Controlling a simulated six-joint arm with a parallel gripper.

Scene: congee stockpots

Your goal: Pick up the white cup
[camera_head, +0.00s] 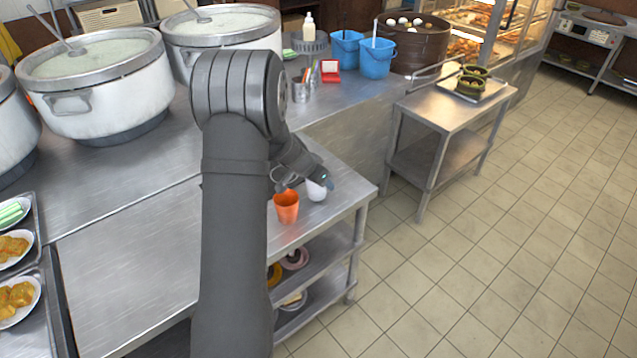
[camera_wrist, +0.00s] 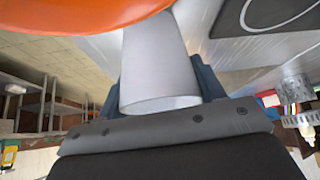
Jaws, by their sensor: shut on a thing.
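The white cup (camera_head: 317,190) is at the right end of the steel counter, beside the orange cup (camera_head: 286,206). My gripper (camera_head: 325,179) reaches down to it from above and is shut on it. In the wrist view the white cup (camera_wrist: 158,65) sits between my two dark fingers (camera_wrist: 160,85), its round rim facing the camera. The orange cup (camera_wrist: 75,12) fills the top left of that view, very near the white cup. I cannot tell whether the white cup touches the counter.
Steel shelves below the counter hold several bowls (camera_head: 295,258). Large stockpots (camera_head: 97,85) stand at the back left. Blue buckets (camera_head: 376,58) and a red box (camera_head: 330,70) stand at the back. A low steel table (camera_head: 452,105) is to the right, with open tiled floor between.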

